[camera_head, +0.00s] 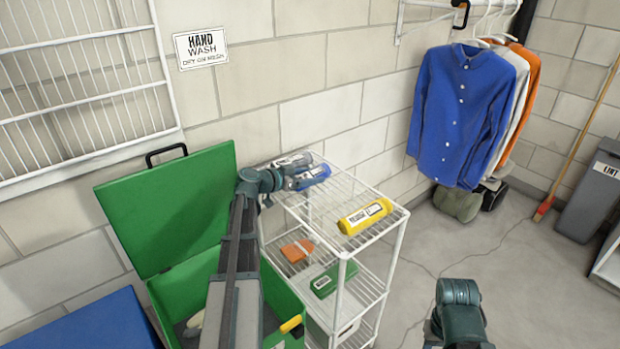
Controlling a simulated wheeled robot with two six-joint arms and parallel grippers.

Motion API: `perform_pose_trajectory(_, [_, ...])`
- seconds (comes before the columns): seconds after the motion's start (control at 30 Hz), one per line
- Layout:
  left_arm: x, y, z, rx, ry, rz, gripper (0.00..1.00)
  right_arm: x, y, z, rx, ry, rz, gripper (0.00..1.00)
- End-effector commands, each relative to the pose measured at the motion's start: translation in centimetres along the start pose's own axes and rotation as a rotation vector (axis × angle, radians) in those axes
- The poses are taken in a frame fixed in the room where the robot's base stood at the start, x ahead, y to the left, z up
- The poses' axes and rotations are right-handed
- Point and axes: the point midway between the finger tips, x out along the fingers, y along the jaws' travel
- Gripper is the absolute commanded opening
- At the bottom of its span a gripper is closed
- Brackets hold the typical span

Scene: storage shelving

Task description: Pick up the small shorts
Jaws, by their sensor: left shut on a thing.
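My left arm reaches up from the bottom to the top shelf of a white wire rack (390,222). My left gripper (287,179) is at the rack's back left and is shut on a blue roll-shaped item (312,177), perhaps the rolled shorts. Its label cannot be read, and my gripper hides part of it. A yellow roll with a white label (366,215) lies apart, nearer the shelf's front right. Part of my right arm shows at the bottom right, but its fingers do not show.
An open green bin (178,210) stands left of the rack, partly behind my left arm. Lower shelves hold an orange item (297,251) and a green item (334,279). Blue, white and orange shirts (462,110) hang at the right. The floor (440,240) right of the rack is clear.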

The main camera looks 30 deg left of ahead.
Motion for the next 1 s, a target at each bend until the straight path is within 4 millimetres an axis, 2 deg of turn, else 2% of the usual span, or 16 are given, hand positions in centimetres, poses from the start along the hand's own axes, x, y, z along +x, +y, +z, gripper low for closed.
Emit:
perform_pose_trajectory(0.03, [0.0,0.0,0.0,0.0,0.0,0.0,0.12,0.0,0.0,0.0,0.0,0.0,0.0,0.5])
perform_pose_trajectory(0.07, [0.0,0.0,0.0,0.0,0.0,0.0,0.06,0.0,0.0,0.0,0.0,0.0,0.0,0.5])
perform_pose_trajectory(0.1, [0.0,0.0,0.0,0.0,0.0,0.0,0.06,0.0,0.0,0.0,0.0,0.0,0.0,0.5])
perform_pose_trajectory(0.43, [-0.2,0.0,-0.5,0.0,0.0,0.0,0.05,-0.5,0.1,0.0,0.0,0.0,0.0,0.5])
perform_pose_trajectory(0.8, [-1.3,0.0,-4.2,0.0,0.001,0.0,0.05,-4.4,0.4,0.3,0.0,0.0,0.0,0.5])
perform_pose_trajectory(0.87, [-1.7,2.0,-3.5,0.0,0.0,0.001,0.05,-3.8,0.4,0.2,0.0,0.0,0.0,0.5])
perform_pose_trajectory(1.0, [-2.5,5.5,-3.5,0.0,0.001,0.002,0.05,-4.1,0.4,0.2,0.0,0.0,0.0,0.5])
